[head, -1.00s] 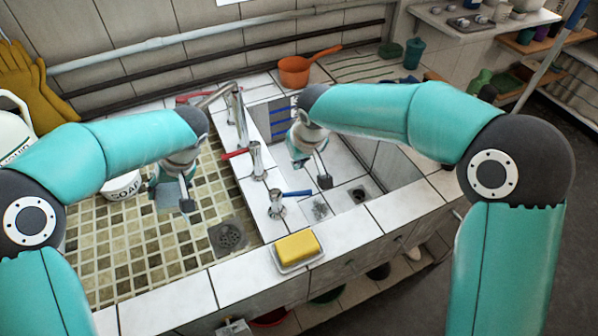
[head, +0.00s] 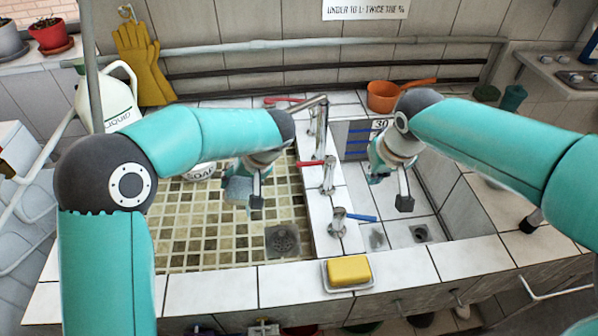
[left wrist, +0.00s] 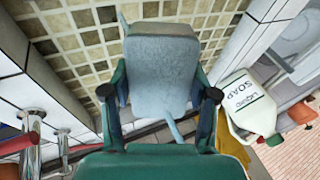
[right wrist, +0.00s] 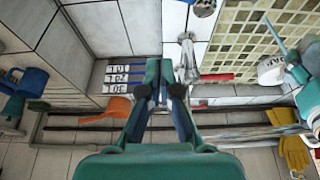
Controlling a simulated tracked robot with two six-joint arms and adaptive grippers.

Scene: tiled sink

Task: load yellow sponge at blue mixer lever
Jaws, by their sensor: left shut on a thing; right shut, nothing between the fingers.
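The yellow sponge (head: 348,268) lies on a white dish (head: 350,288) on the front tiled ledge. The blue mixer lever (head: 362,217) is on the front chrome mixer (head: 338,222), behind the dish. My left gripper (head: 241,180) is shut on a grey-blue block (left wrist: 162,62), held above the mosaic basin; the block also shows in the head view (head: 238,192). My right gripper (right wrist: 163,92) is shut and empty above the right-hand basin; in the head view its fingers are partly hidden by its wrist.
The mosaic basin (head: 205,237) has a drain (head: 283,241). A second mixer carries a red lever (head: 310,163). A soap bottle (head: 118,108), yellow gloves (head: 145,65) and an orange dipper (head: 385,97) stand or hang at the back. The front ledge beside the dish is clear.

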